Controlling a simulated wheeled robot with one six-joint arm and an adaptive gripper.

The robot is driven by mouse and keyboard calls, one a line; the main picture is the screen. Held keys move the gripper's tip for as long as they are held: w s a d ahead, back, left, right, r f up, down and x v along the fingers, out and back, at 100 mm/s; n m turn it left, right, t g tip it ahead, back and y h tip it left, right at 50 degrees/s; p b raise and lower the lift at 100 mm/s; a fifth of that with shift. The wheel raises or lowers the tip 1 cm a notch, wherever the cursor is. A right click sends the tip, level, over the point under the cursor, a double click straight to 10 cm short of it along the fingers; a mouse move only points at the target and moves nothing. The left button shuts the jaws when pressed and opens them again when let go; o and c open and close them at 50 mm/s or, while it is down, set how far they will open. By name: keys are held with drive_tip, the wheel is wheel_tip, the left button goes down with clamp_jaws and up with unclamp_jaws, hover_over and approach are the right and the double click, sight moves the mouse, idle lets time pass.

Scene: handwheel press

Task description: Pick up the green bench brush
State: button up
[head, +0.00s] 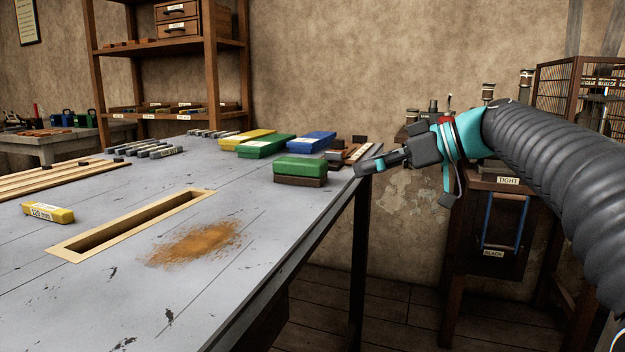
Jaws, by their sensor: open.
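The green bench brush (300,167) lies near the right edge of the grey table (150,280). It has a green block on top and a brown bristle layer below. My gripper (364,168) is just to the right of the brush in the picture, over or beside the table's right edge. It points left and is apart from the brush. Its jaws are open and hold nothing visible. The gap between the fingers is hard to make out from this side.
Green (266,147), yellow (247,137) and blue (310,142) boxes lie behind the brush. A brown powder patch (195,242) and a framed slot (135,225) are in front, with a yellow block (48,213) at left. A dark stand (480,235) is at right.

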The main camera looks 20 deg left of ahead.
sight(300, 168)
drive_tip(key=shift+n+g+y, duration=0.3)
drive_tip(key=shift+n+y, duration=0.3)
drive_tip(key=shift+n, duration=0.3)
drive_tip(key=x, duration=0.5)
drive_tip(key=w+r+x, duration=0.1)
drive_tip(key=x, duration=0.3)
drive_tip(key=p+x, duration=0.1)
drive_tip(key=x, duration=0.4)
drive_tip(key=shift+w+a+r, duration=0.2)
drive_tip(key=shift+w+a, duration=0.1)
drive_tip(key=shift+a, duration=0.15)
drive_tip(key=c, duration=1.2)
